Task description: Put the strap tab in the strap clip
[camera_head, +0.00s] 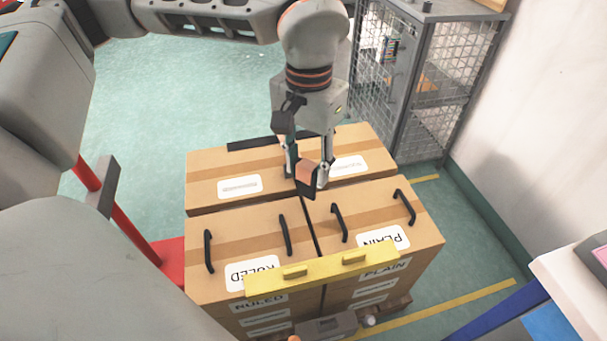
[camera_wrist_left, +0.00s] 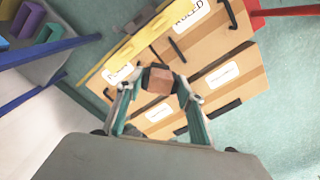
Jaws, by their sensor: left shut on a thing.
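My left gripper (camera_head: 307,172) hangs over the boxes, fingers down, shut on a small block with a brown-orange face and black ends, which looks like the strap tab (camera_head: 308,178). The block also shows between the fingertips in the left wrist view (camera_wrist_left: 159,82). It is over the place where the boxes meet; whether it touches them I cannot tell. A grey block (camera_head: 327,326) sits low at the front of the boxes, beyond the yellow bar; it may be the strap clip, but its detail is too small to tell. My right gripper is not in view.
Cardboard boxes (camera_head: 230,225) marked RULED and PLAIN, with upright black handles (camera_head: 338,223), stand close together. A yellow bar (camera_head: 322,266) lies along their front top edge. A mesh cage (camera_head: 425,85) stands behind right. Green floor (camera_head: 180,90) is free at the back left.

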